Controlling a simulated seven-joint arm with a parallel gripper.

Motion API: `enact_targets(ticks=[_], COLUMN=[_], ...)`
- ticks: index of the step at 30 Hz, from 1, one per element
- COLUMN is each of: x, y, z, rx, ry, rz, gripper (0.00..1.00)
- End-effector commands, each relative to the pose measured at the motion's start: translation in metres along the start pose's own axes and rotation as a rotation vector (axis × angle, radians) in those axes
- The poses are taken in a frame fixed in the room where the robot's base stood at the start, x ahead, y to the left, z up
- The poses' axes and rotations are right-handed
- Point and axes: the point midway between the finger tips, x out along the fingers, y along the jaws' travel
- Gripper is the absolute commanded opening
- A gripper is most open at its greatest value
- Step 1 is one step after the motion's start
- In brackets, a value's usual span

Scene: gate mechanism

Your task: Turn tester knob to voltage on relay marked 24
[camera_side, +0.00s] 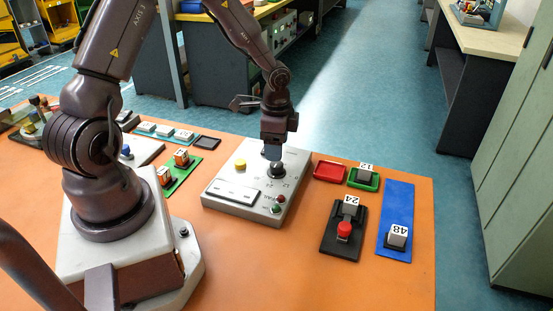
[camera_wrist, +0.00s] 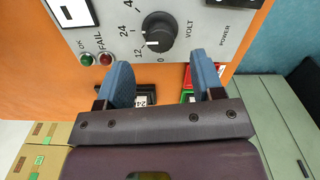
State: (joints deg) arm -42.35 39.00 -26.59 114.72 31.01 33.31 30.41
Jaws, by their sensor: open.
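The grey tester (camera_side: 232,170) carries a black voltage knob (camera_side: 277,170), which shows clearly in the wrist view (camera_wrist: 158,30). My gripper (camera_side: 272,153) is above the knob in the side view. In the wrist view its blue fingers (camera_wrist: 162,65) are spread and empty, with the knob just beyond the tips. The relay marked 24 (camera_side: 350,206) sits on a black base with a red button (camera_side: 344,230), right of the tester.
A red tray (camera_side: 330,171), a relay marked 12 (camera_side: 366,173) on a green tray and a relay marked 48 (camera_side: 397,235) on a blue mat (camera_side: 398,200) lie to the right.

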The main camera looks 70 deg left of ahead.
Motion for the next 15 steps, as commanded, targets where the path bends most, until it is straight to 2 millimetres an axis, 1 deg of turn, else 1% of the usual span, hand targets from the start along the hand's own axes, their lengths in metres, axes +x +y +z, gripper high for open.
enact_targets(ticks=[1,6,10,15], x=[-0.013,-0.046,-0.062,-0.07], y=[-0.001,-0.001,-0.001,0.0], z=[0.0,0.0,0.0,0.0], rx=[-0.002,-0.001,-0.002,0.0], ry=[0.002,0.001,0.0,0.0], rz=[-0.006,-0.004,-0.002,0.001], gripper=[0.61,0.61,0.61,0.61])
